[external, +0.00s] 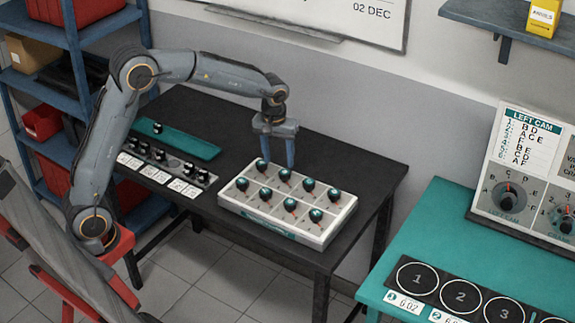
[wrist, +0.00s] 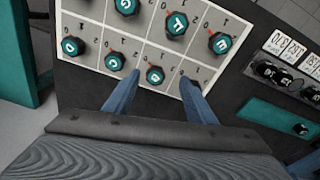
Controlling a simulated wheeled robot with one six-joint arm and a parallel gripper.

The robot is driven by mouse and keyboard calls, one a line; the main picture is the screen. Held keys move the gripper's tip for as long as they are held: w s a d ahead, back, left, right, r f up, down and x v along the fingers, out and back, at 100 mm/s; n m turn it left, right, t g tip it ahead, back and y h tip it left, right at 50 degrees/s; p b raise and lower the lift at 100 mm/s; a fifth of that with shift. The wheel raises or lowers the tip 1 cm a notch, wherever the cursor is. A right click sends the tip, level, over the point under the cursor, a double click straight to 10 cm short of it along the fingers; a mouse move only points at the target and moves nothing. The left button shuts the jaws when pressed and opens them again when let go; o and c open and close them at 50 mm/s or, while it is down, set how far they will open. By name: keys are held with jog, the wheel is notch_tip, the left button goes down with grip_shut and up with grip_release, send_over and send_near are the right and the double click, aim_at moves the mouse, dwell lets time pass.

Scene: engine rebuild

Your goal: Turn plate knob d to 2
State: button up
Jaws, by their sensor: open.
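The white knob plate (external: 230,205) lies on the black table, with two rows of round teal knobs. It also shows upside down in the wrist view (wrist: 98,22). Knob d (wrist: 70,46) is the leftmost of the row nearer my gripper there. In the external view knob d (external: 333,195) is at the right end of the back row. Its exact pointer setting is too small to read. My gripper (external: 278,161) is open and points down over the left part of the back row, away from knob d. In the wrist view its fingertips (wrist: 160,76) appear either side of knob b.
Other teal knobs, such as c (wrist: 115,61) and f (wrist: 177,23), stand close together on the plate. A strip of black knobs (external: 160,155) and a teal tray (external: 185,140) lie left of it. A teal bench (external: 415,235) stands at right.

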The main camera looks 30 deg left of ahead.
jog(key=shift+n+g, duration=0.3)
jog(key=shift+n, duration=0.3)
jog(key=w+d, duration=0.1)
jog(key=d, duration=0.2)
jog(key=w+d, duration=0.1)
jog(key=d, duration=0.5)
jog(key=shift+w+r+p, duration=0.35)
jog(key=shift+w+p, duration=0.05)
jog(key=n, duration=0.1)
send_over(335, 192)
jog(key=shift+a+r+g+p, duration=0.2)
jog(key=shift+g+p, duration=0.1)
jog(key=shift+p, duration=0.1)
jog(key=shift+d+f, duration=0.2)
jog(key=shift+f+p, duration=1.05)
jog(key=shift+f, duration=2.7)
jog(key=c, duration=1)
